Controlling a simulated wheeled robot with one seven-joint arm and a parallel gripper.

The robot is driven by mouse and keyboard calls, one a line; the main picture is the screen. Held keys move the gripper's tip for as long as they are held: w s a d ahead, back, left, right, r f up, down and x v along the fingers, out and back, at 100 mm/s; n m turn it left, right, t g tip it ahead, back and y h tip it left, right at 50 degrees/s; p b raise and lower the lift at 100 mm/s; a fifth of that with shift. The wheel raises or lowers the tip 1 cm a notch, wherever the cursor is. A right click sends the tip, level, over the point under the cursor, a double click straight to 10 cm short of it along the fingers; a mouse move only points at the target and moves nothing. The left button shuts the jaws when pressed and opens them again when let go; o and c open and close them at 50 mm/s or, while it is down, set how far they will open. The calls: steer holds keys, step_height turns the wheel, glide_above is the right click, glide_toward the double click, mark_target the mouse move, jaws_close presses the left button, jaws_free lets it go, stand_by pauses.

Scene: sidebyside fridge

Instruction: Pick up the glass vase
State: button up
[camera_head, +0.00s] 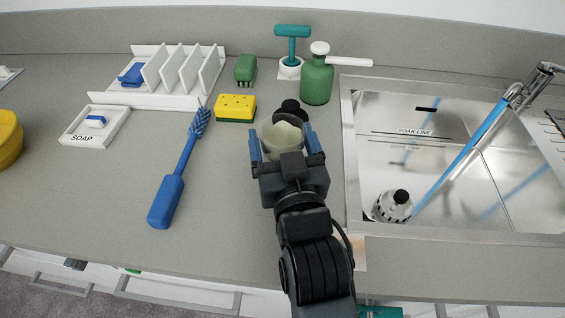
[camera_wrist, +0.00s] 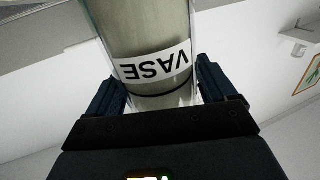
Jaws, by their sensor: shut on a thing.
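The glass vase (camera_wrist: 155,30) fills the top middle of the wrist view, with a white label reading VASE upside down and a dark line beside the label. My gripper (camera_wrist: 160,95) has its two blue fingers on either side of the vase, shut on it. In the head view my gripper (camera_head: 283,146) is over the counter, left of the sink, with the pale round vase (camera_head: 282,141) between its fingers. I cannot tell from these views whether the vase touches the counter.
A yellow sponge (camera_head: 235,108), green brush (camera_head: 245,69), green bottle (camera_head: 317,80) and teal-handled plunger (camera_head: 292,45) stand behind. A blue bottle brush (camera_head: 180,170), soap dish (camera_head: 95,125) and white rack (camera_head: 170,77) lie left. The sink (camera_head: 440,150) is right, holding a black-topped item (camera_head: 393,206).

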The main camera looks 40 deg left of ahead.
steer(key=shift+r, duration=0.15)
steer(key=shift+c, duration=0.4)
steer(key=shift+r, duration=0.55)
step_height(320, 180, up, 3)
steer(key=shift+f+b, duration=0.1)
steer(key=shift+b, duration=0.25)
steer(key=d+r+b, duration=0.1)
steer(key=d+r, duration=0.6)
steer(key=d, duration=0.4)
steer(key=shift+d, duration=0.35)
